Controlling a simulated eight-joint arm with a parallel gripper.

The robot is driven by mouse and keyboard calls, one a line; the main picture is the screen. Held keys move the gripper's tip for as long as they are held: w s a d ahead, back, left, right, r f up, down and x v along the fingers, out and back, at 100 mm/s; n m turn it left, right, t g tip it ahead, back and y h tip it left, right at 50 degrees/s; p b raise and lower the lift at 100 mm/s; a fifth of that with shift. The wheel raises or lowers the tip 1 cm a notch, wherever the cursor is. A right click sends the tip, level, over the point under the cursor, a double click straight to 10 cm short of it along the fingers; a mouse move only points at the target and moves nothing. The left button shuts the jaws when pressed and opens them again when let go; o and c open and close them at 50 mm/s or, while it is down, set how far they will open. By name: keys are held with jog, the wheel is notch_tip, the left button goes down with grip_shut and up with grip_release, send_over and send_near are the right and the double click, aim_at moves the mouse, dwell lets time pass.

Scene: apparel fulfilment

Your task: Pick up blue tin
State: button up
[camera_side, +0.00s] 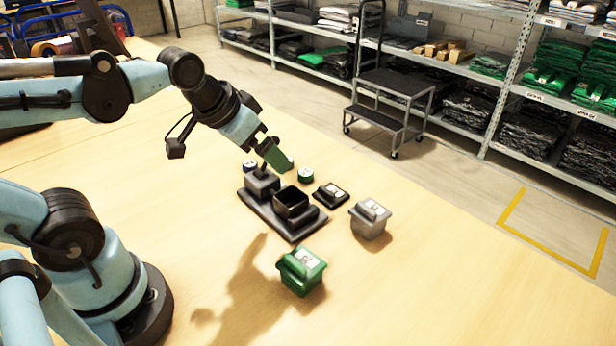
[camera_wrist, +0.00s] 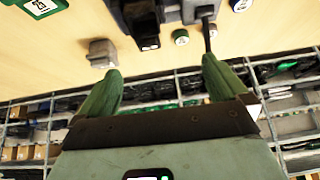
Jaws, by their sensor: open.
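No tin that is clearly blue shows in either view. A small round tin (camera_side: 249,166) with a pale label and a dark rim sits behind the black holder; its colour is hard to tell, and a similar one is at the top edge of the wrist view (camera_wrist: 240,4). A small green round tin (camera_side: 305,174) sits to its right. My gripper (camera_side: 275,154) has green fingers and hangs above the table near these tins. In the wrist view my gripper (camera_wrist: 160,85) is open, with nothing seen between its fingers.
A black holder (camera_side: 268,217) carries a grey block and an open black box (camera_side: 292,203). A thin dark post rises near my fingers. The table's right side is clear.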

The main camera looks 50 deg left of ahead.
jog(key=shift+s+d+f, duration=0.4)
jog(key=shift+d+f, duration=0.05)
jog(key=shift+f, duration=0.1)
jog(key=shift+s+d+f+t, duration=0.15)
jog(key=shift+f+t, duration=0.05)
jog(key=shift+t, duration=0.1)
jog(key=shift+c, duration=0.8)
jog(key=shift+d+f, duration=0.1)
jog(key=c, duration=0.4)
